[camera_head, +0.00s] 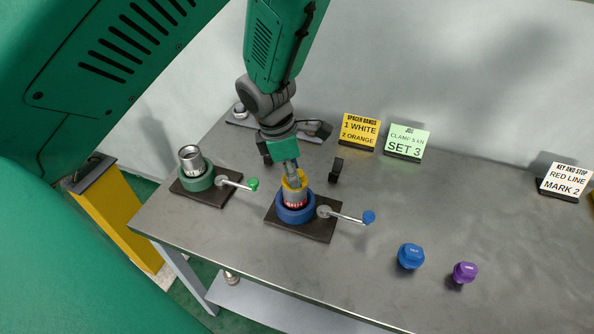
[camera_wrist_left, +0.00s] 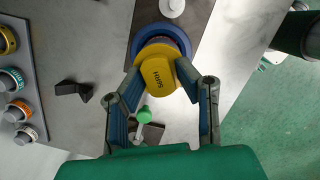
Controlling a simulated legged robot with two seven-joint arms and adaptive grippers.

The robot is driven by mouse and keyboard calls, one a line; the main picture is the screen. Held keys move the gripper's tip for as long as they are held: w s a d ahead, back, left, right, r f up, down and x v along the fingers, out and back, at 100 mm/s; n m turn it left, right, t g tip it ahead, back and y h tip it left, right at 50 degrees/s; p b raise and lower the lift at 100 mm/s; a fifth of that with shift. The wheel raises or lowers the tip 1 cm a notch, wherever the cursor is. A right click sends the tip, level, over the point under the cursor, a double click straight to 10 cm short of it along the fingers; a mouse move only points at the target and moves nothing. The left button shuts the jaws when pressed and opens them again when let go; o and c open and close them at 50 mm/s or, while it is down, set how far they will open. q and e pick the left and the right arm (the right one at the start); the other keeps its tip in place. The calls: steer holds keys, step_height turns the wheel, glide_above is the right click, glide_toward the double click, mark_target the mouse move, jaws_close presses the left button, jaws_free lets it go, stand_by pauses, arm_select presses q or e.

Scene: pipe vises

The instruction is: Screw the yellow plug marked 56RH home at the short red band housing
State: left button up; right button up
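The yellow plug (camera_head: 300,180), marked 56RH in the left wrist view (camera_wrist_left: 158,74), sits upright at the mouth of a silver housing (camera_head: 294,197). The housing has a short red band low on its side and stands in the blue vise (camera_head: 283,212). My left gripper (camera_head: 292,177) reaches down from above. In the left wrist view its two fingertips (camera_wrist_left: 160,72) are closed in on opposite sides of the yellow plug. The plug's thread is hidden, so I cannot tell how deep it sits. My right gripper is not in view.
A green vise (camera_head: 207,192) holding another silver housing stands to the left. The blue vise's crank handle (camera_head: 346,217) sticks out to the right. A blue plug (camera_head: 411,256) and a purple plug (camera_head: 464,272) lie at the right front. Sign cards (camera_head: 405,143) stand at the back.

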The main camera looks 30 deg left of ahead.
arm_select(q)
steer(key=shift+d+r, duration=0.1)
steer(key=shift+d, duration=0.05)
steer(key=n+p, duration=0.1)
steer(key=n, duration=0.1)
steer(key=n+p, duration=0.1)
steer(key=shift+r+n+t+y, duration=0.2)
steer(key=shift+n+t+y, duration=0.1)
steer(key=shift+n+y, duration=0.1)
steer(key=shift+w+n, duration=0.1)
steer(key=shift+n, duration=0.3)
steer(key=n+p, duration=0.3)
steer(key=n, duration=0.1)
steer(key=shift+y, duration=0.4)
steer(key=shift+f+n+p, duration=0.15)
steer(key=shift+n+p, duration=0.2)
steer(key=shift+n, duration=0.35)
steer(key=shift+f, duration=0.15)
jaws_close()
